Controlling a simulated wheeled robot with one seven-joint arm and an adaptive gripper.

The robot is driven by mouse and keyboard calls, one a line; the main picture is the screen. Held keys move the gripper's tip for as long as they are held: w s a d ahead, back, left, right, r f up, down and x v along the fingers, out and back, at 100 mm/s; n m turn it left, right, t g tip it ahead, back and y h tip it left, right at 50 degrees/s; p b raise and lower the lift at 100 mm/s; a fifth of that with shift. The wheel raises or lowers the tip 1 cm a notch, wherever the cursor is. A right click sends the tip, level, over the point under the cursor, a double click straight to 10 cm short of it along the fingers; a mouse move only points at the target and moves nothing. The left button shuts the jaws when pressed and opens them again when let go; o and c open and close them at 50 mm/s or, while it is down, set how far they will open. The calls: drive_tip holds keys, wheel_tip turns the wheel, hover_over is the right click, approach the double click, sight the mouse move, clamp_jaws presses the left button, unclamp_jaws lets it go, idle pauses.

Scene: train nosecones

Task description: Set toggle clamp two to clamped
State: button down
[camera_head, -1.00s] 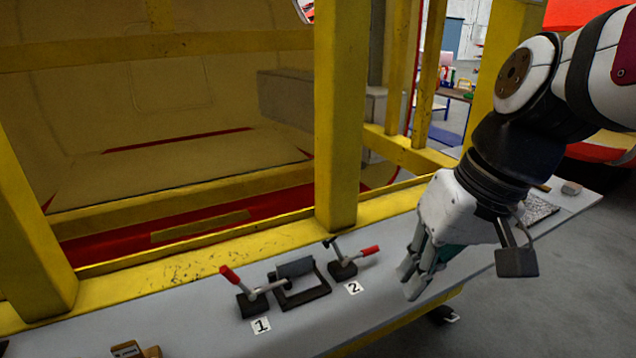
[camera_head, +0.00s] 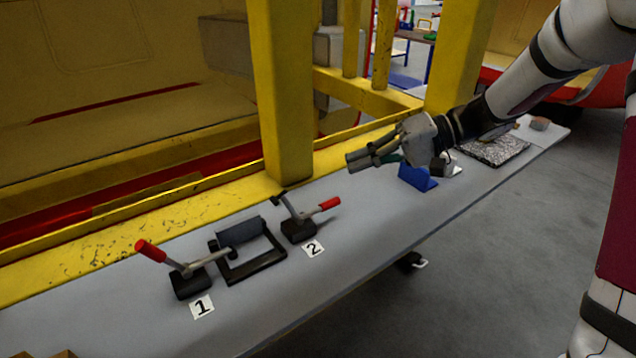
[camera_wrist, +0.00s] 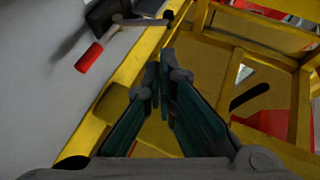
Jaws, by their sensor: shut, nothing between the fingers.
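Toggle clamp two (camera_head: 299,229) stands on the grey shelf behind its "2" label (camera_head: 313,249). Its red-tipped handle (camera_head: 329,204) points right and slightly up, and its dark-tipped arm is raised to the left, off the black frame. In the wrist view its red grip (camera_wrist: 89,57) shows at the upper left. My gripper (camera_head: 349,161) is shut and empty, to the right of and behind the handle, pointing left and apart from it. In the wrist view my fingers (camera_wrist: 160,80) are together over the yellow beam.
Toggle clamp one (camera_head: 190,280) and a black frame with a grey block (camera_head: 250,258) stand left of clamp two. A yellow post (camera_head: 283,95) rises behind the clamps. A blue holder (camera_head: 418,177) and a speckled plate (camera_head: 495,150) lie right. The shelf's front strip is clear.

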drive_tip(key=shift+w+d+f+t+y, duration=0.2)
drive_tip(key=shift+w+d+f+y, duration=0.15)
drive_tip(key=shift+w, duration=0.3)
drive_tip(key=shift+w+d+f+t+y, duration=0.2)
drive_tip(key=shift+w+d, duration=0.25)
drive_tip(key=shift+w, duration=0.15)
hover_over(304, 213)
drive_tip(key=d, duration=0.1)
drive_tip(key=f, duration=0.4)
drive_tip(key=shift+w+d, duration=0.1)
drive_tip(key=shift+w, duration=0.3)
drive_tip(key=shift+s+a+f+p, duration=0.35)
drive_tip(key=shift+s+a, duration=0.05)
drive_tip(key=shift+a, duration=0.1)
